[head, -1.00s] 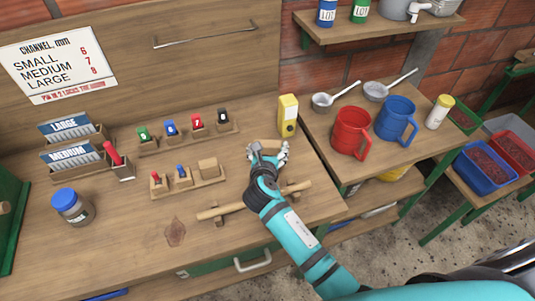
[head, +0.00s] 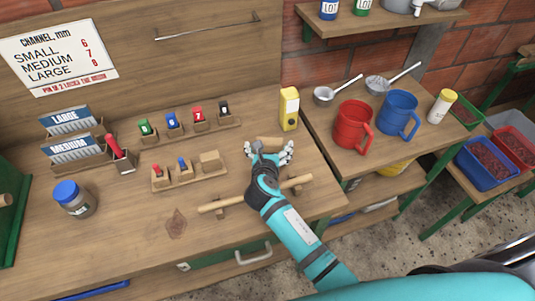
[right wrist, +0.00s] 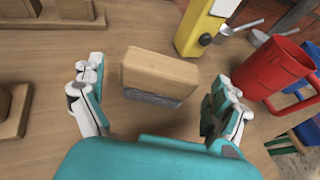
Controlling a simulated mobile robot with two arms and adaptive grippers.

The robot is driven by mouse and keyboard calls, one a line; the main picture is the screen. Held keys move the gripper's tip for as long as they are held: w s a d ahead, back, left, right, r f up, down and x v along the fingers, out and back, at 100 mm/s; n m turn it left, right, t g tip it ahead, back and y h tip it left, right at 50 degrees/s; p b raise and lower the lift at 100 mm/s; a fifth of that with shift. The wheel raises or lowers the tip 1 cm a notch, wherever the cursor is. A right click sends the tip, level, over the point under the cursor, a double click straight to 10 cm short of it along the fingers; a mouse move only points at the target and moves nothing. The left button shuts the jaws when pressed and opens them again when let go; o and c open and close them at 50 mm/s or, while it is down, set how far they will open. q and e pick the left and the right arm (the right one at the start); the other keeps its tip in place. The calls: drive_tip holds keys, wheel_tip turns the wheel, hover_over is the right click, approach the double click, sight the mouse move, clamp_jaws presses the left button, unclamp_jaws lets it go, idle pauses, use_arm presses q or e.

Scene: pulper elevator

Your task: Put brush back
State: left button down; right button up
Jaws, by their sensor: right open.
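The brush (head: 270,143) is a pale wooden block. In the right wrist view the brush (right wrist: 158,75) shows a dark grey strip along its lower edge and sits on the bench. My right gripper (head: 269,153) is open and empty; in the right wrist view my right gripper (right wrist: 155,105) has one finger on each side of the brush, with gaps between. The fingertips are near the brush's near edge. My left gripper is out of view.
A yellow box (head: 289,108) stands just beyond the brush. A wooden rod (head: 232,204) on supports lies under my right arm. Small block racks (head: 200,177) are to the left. A red mug (head: 352,125) and a blue mug (head: 397,113) stand to the right.

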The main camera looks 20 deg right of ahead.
drive_tip(key=v, duration=1.1)
drive_tip(key=shift+s+a+r, duration=0.2)
drive_tip(key=shift+s, duration=0.1)
